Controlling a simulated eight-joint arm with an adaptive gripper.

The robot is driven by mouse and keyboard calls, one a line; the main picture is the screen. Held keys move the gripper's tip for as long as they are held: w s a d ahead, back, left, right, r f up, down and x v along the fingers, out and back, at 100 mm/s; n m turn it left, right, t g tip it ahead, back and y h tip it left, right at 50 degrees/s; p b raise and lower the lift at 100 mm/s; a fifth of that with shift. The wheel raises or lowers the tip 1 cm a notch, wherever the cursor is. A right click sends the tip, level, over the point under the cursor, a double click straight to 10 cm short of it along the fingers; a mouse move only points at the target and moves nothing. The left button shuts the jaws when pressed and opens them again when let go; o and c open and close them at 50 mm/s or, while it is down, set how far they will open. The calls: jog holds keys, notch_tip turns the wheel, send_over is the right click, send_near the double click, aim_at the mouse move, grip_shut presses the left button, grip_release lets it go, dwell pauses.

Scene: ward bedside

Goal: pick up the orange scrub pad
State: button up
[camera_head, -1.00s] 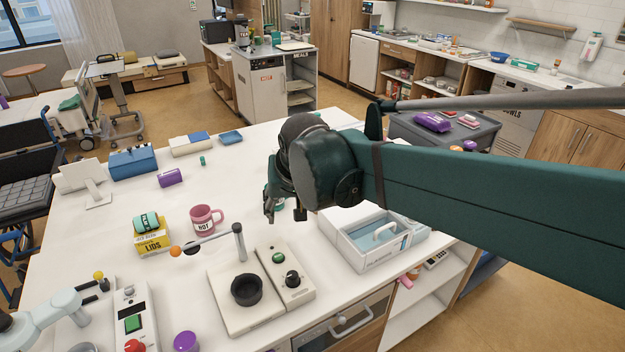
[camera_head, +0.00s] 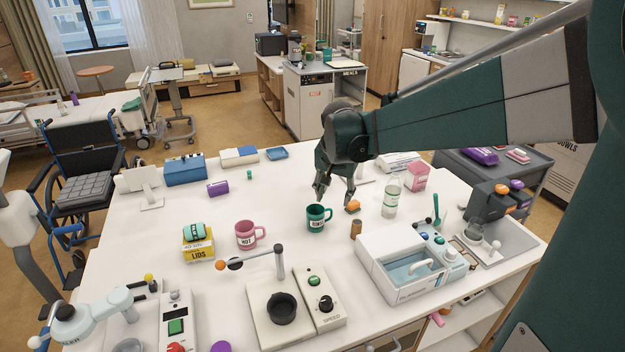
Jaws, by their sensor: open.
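A small orange item (camera_head: 353,206), which looks like the scrub pad, lies on the white table just right of a green mug (camera_head: 318,218). My gripper (camera_head: 334,193) points down over the table behind the mug. Its fingers are apart, and nothing shows between them. The right finger is just above and behind the orange item in the picture; I cannot tell whether they touch.
A clear bottle (camera_head: 391,197) and a brown cylinder (camera_head: 356,229) stand close to the orange item. A white basin unit (camera_head: 378,267) is in front right. A pink mug (camera_head: 247,235) stands to the left.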

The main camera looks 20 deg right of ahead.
jog(key=w+d+f+m+g+p, duration=0.1)
jog(key=w+d+f+m+p, duration=0.25)
jog(key=w+d, duration=0.45)
jog(key=m+g+p, duration=0.2)
jog(key=m+p, duration=0.1)
jog(key=p, duration=0.1)
send_near(353, 202)
jog(key=shift+s+a+f, duration=0.1)
jog(key=shift+a+f, duration=0.05)
jog(key=shift+f, duration=0.3)
jog(key=shift+s+a+f, duration=0.1)
jog(key=shift+a+f, duration=0.05)
jog(key=shift+f, duration=0.25)
jog(key=shift+w+d+f, duration=0.25)
jog(key=shift+d+f, duration=0.15)
jog(key=shift+f, duration=0.1)
jog(key=shift+d+f, duration=0.15)
jog(key=shift+f, duration=1.15)
jog(key=shift+d+f, duration=0.2)
jog(key=shift+f, duration=1.1)
jog(key=shift+d+f, duration=0.2)
jog(key=shift+f, duration=1.05)
